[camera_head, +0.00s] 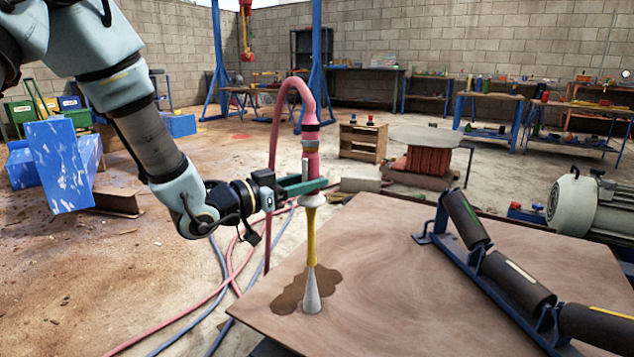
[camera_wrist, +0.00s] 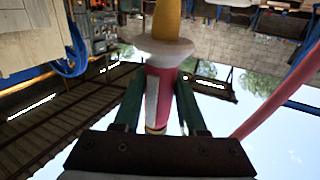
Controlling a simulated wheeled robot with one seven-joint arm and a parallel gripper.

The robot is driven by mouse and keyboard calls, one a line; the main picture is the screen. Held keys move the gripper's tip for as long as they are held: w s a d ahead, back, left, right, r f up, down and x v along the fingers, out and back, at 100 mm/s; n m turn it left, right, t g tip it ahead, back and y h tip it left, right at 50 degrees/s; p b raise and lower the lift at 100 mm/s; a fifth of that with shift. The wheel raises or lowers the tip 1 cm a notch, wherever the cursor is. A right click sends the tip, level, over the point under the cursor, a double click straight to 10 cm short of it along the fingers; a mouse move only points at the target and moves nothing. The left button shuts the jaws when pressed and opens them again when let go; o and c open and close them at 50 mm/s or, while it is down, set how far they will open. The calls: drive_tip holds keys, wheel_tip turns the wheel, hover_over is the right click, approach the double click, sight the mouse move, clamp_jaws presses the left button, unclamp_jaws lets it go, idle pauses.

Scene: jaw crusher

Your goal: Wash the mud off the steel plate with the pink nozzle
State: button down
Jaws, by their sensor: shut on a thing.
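My gripper (camera_head: 302,186) is shut on the pink nozzle (camera_head: 311,160), held upright with its yellow tube (camera_head: 311,235) pointing down. In the wrist view, the green fingers (camera_wrist: 158,98) stand on either side of the pink body (camera_wrist: 158,90), below a whitish collar (camera_wrist: 158,48). A pale grey cone (camera_head: 312,290) widens downward from the tube's lower end; I cannot tell whether it is spray or a solid part. It reaches down over a dark brown mud patch (camera_head: 290,297) on the left part of the brownish plate surface (camera_head: 375,270).
A pink hose (camera_head: 272,130) loops from the nozzle's top. Pink and blue hoses (camera_head: 220,290) cross the floor on the left. A blue frame with black rollers (camera_head: 515,277) lies on the right of the plate. A grey motor (camera_head: 590,207) stands beyond. The plate's middle is clear.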

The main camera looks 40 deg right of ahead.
drive_tip(key=w+d+p, duration=0.1)
drive_tip(key=w+d, duration=0.5)
drive_tip(key=d, duration=0.2)
drive_tip(key=shift+d+p, duration=0.3)
idle(1.1)
idle(0.9)
